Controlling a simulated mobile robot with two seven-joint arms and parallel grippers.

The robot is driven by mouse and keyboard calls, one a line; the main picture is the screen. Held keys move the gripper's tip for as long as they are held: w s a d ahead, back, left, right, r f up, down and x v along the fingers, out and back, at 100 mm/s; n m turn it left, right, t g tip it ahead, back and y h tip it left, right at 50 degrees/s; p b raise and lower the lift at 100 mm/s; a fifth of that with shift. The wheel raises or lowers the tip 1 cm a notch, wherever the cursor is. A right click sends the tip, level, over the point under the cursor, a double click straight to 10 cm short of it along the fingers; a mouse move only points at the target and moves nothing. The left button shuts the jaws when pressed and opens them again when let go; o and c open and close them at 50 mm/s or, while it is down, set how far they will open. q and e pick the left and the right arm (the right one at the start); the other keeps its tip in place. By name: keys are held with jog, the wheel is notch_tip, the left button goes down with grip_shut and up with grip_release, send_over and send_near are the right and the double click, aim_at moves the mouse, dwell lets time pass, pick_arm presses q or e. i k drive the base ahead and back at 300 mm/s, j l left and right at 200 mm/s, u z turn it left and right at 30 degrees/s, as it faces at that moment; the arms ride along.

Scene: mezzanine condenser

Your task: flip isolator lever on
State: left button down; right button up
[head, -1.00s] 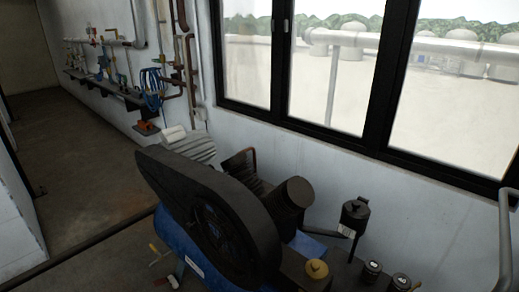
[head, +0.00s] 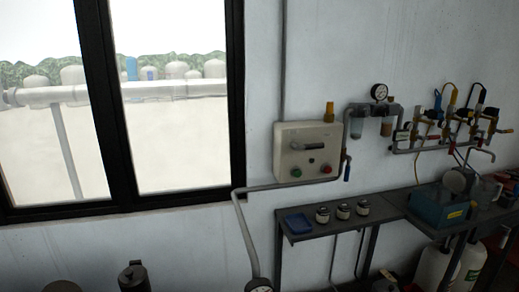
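A pale beige control box (head: 307,151) is mounted on the wall right of the window in the head view. A dark horizontal lever handle (head: 307,146) sits on its upper front. Below it are a green button (head: 296,172), a red button (head: 326,168) and a small dark knob between them. I cannot tell from this distance whether the lever's position means on or off. An amber beacon (head: 329,112) stands on the box's top right. Neither of my grippers is in view.
A grey pipe (head: 270,187) runs below the box. A narrow dark shelf (head: 335,223) beneath holds several small jars and a blue tray (head: 297,223). Gauges, valves and a blue device (head: 440,206) are at right. Dark cylindrical tops (head: 133,277) show at bottom left.

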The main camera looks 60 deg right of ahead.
aim_at(317, 145)
jog(key=z, duration=2.35)
jog(key=i+l, duration=0.75)
jog(key=l, duration=0.15)
jog(key=i+l+z, duration=0.1)
jog(key=i+l, duration=0.6)
jog(key=l, duration=0.15)
